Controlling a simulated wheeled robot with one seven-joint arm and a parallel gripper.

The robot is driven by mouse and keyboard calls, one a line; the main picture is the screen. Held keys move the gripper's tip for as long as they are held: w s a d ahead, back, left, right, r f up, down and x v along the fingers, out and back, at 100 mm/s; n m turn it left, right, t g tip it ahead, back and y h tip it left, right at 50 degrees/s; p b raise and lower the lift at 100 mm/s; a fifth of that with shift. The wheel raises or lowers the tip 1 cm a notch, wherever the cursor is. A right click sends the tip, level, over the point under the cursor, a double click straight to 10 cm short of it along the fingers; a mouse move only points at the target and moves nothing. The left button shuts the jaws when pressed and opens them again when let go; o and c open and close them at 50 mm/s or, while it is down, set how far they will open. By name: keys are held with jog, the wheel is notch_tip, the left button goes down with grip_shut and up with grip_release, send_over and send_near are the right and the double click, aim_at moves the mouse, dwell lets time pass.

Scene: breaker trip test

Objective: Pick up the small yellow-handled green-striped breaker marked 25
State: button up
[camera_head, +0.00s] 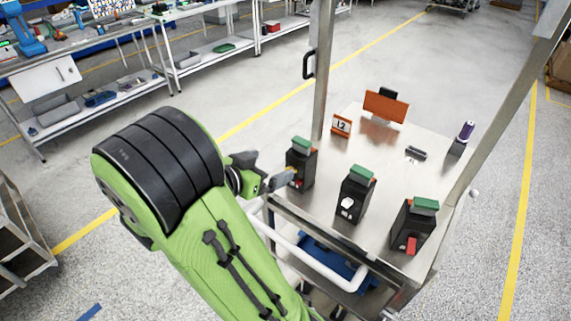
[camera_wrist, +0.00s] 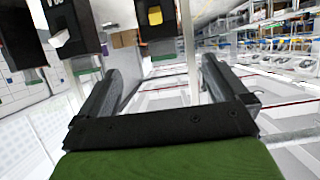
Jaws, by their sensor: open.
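In the wrist view, a dark breaker (camera_wrist: 155,30) with a yellow handle is at the top centre. My gripper (camera_head: 285,178) is open and empty, close in front of the left breaker in the head view. In the wrist view its two fingers (camera_wrist: 165,70) are spread, with the breaker beyond them. I cannot read any marking 25.
A white-handled breaker (camera_head: 354,195) and a red-handled breaker (camera_head: 411,228) stand to the right on the metal cart top (camera_head: 385,165). Behind are a sign marked 12 (camera_head: 341,125), an orange panel (camera_head: 386,106) and a purple-topped item (camera_head: 466,132). Posts (camera_head: 322,75) and a white rail (camera_head: 315,258) border the cart.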

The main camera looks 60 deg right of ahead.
aim_at(299, 153)
jog(key=p+x, duration=0.2)
jog(key=x, duration=1.3)
jog(key=shift+w+d+r, duration=0.1)
jog(key=shift+d, duration=0.1)
jog(key=shift+a, duration=0.2)
jog(key=shift+c, duration=1)
jog(key=shift+d, duration=0.1)
grip_shut()
